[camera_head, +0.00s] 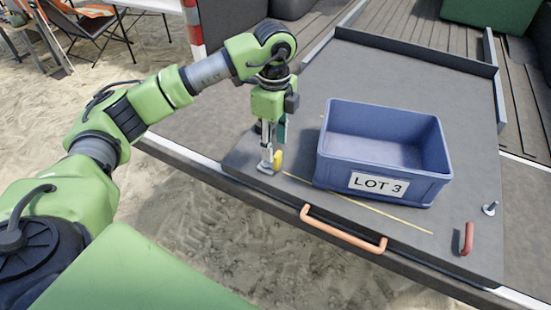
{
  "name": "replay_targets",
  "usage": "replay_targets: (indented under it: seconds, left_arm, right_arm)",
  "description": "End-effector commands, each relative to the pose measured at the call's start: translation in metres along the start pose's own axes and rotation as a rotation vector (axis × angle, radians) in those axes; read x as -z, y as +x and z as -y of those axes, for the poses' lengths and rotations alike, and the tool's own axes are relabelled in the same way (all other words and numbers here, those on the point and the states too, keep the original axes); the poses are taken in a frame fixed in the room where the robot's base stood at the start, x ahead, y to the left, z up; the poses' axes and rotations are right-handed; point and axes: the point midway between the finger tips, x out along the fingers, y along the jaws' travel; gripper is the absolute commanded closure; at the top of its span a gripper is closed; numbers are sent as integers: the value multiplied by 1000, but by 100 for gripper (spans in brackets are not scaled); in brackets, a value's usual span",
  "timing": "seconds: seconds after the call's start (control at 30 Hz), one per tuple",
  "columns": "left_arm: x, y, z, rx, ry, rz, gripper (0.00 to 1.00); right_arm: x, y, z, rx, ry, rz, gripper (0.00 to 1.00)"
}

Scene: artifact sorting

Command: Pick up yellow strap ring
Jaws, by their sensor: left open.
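The yellow strap ring (278,158) is a small yellow piece at the left front edge of the grey table board, left of the blue crate. My left gripper (269,163) points down right at it, with its fingers low at the board. The fingers are open. They hide part of the ring, and I cannot tell whether they touch it. My right gripper is not in view.
A blue crate (336,172) labelled LOT 3 stands just right of the gripper. A red handle-like piece (467,239) and a small metal piece (490,209) lie at the right front. An orange handle (345,232) sticks out from the board's front edge. The board behind the crate is clear.

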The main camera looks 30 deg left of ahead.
Motion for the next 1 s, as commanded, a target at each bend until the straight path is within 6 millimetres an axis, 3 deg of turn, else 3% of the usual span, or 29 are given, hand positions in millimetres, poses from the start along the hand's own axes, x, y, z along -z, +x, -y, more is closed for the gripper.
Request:
replay_targets:
  seconds: [0.1,0.23,0.5,0.77,0.93,1.0]
  left_arm:
    - [0,7,0,-1,0,0,60]
    - [0,18,-1,-3,-1,0,60]
    - [1,55,-1,-1,0,0,60]
    - [2,60,0,2,1,-2,60]
    - [2,60,0,2,0,-1,100]
    - [2,59,0,2,0,-1,100]
  right_arm:
    - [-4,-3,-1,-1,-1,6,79]
    - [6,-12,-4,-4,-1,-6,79]
    - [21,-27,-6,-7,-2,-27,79]
    - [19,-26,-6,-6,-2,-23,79]
    - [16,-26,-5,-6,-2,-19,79]
    - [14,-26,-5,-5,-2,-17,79]
